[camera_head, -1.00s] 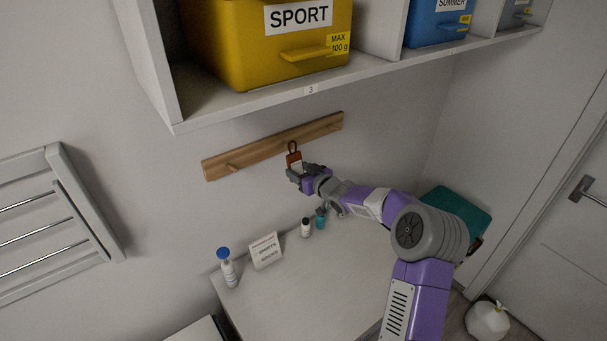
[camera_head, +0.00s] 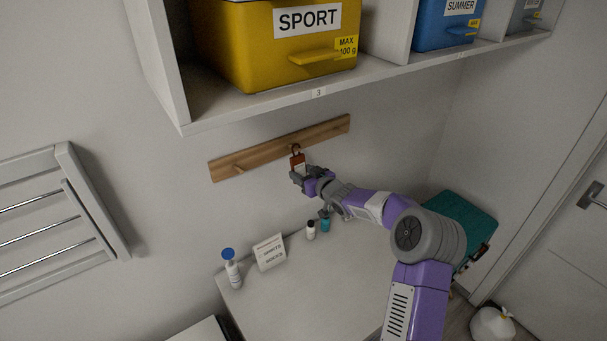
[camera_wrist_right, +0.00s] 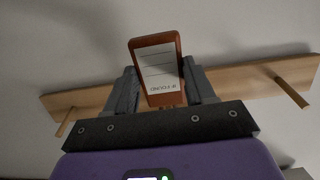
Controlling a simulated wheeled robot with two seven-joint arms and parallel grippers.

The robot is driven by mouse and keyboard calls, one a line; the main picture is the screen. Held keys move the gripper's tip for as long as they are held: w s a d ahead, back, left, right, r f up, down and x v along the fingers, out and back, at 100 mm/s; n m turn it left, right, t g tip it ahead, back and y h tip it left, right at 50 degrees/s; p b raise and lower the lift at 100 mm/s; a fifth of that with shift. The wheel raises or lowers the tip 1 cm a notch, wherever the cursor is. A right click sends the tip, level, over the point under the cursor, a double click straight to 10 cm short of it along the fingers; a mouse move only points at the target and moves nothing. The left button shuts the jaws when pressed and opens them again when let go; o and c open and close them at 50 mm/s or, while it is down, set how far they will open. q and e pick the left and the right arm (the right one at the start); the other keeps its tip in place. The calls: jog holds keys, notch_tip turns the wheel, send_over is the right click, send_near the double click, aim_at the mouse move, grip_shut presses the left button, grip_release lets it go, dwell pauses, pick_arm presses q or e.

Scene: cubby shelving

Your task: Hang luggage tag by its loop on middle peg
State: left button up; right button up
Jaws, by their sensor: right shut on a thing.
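The luggage tag (camera_head: 298,163) is brown with a white label and a dark loop at its top. My right gripper (camera_head: 298,175) is shut on its lower part and holds it upright in front of the wooden peg rail (camera_head: 262,154). In the right wrist view the tag (camera_wrist_right: 157,72) stands between the fingers of my right gripper (camera_wrist_right: 160,90), with the rail (camera_wrist_right: 232,80) behind. The loop is at the rail's middle, where the middle peg is hidden; I cannot tell whether the loop is around it. Side pegs show in the wrist view. My left gripper is out of view.
A shelf (camera_head: 270,104) with a yellow SPORT bin (camera_head: 285,72) overhangs the rail. Below, a desk (camera_head: 300,285) carries a blue-capped bottle (camera_head: 232,270), a small sign (camera_head: 269,252) and two small bottles. A wall rack (camera_head: 60,225) is at left.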

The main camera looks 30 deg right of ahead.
jog(key=o, duration=1.1)
jog(key=shift+s, duration=0.1)
jog(key=b+v, duration=0.1)
jog(key=v, duration=0.6)
jog(key=shift+s, duration=0.2)
jog(key=shift+d, duration=0.1)
